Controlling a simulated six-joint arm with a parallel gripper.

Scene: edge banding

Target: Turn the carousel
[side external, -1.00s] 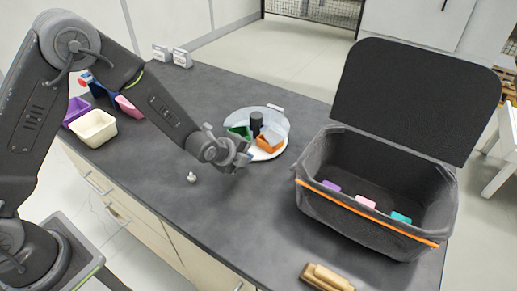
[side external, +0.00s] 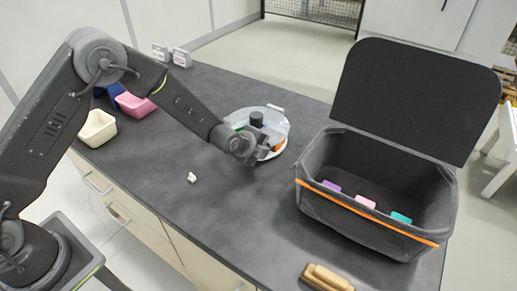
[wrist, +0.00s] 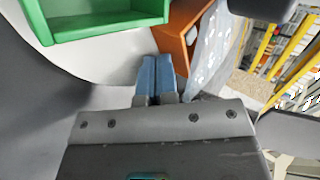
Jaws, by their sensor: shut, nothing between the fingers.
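The carousel (side external: 281,124) is a round white turntable with a dark centre knob (side external: 256,119) and clear walls, on the grey counter. It carries a green bin (wrist: 95,18) and an orange bin (wrist: 180,35), both mostly hidden behind my arm in the side view. My gripper (side external: 262,160) is low at the carousel's near edge. In the wrist view its blue fingertips (wrist: 158,62) are together with nothing between them, close to the orange bin and a clear dotted panel (wrist: 212,50). I cannot tell whether they touch either.
A black open-lidded bag (side external: 375,225) with several small coloured pieces inside stands right of the carousel. Cream (side external: 98,128) and pink (side external: 135,104) bins sit at the left. A wooden-handled brush (side external: 326,278) lies at the front edge. The counter's middle is mostly clear.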

